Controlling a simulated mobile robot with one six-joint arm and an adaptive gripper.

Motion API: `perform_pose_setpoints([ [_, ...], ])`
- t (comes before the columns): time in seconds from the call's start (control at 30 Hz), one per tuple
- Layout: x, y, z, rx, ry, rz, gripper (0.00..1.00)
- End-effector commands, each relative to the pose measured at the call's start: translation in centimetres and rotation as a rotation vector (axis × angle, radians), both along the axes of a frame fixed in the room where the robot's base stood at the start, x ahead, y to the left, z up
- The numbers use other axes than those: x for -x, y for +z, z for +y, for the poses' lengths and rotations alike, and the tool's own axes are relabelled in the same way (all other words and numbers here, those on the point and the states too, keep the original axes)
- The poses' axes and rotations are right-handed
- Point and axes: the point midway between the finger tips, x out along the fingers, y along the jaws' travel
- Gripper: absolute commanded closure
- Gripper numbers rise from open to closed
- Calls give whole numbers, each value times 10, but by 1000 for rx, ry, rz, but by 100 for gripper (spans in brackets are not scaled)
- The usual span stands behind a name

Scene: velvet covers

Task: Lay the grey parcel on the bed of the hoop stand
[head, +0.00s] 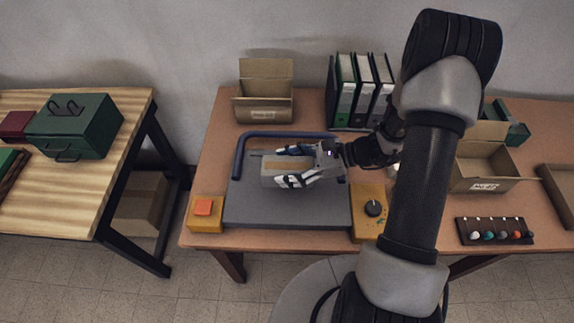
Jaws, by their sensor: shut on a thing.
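The hoop stand is a flat dark grey bed (285,212) on the table, with a blue hoop (237,156) rising along its back edge. The grey parcel (270,173) is a small box with a brownish top strip, over the rear middle of the bed. My gripper (284,165) reaches in from the right and is shut on the parcel, one finger on the far side and one on the near side. The fingers hide part of the parcel. I cannot tell whether its underside touches the bed.
An orange button box (205,212) and a yellow dial box (369,215) flank the bed. Behind stand an open carton (264,98) and several binders (360,92). Another open carton (485,170) and a peg rack (494,232) lie right. The bed's front is clear.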

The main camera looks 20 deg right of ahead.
Motion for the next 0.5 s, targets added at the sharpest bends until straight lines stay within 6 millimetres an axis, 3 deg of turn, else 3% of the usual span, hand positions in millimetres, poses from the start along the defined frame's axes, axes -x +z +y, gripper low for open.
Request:
perform_pose_setpoints([
  [0.5, 0, -31, 0, -1, 0, 0, 78],
])
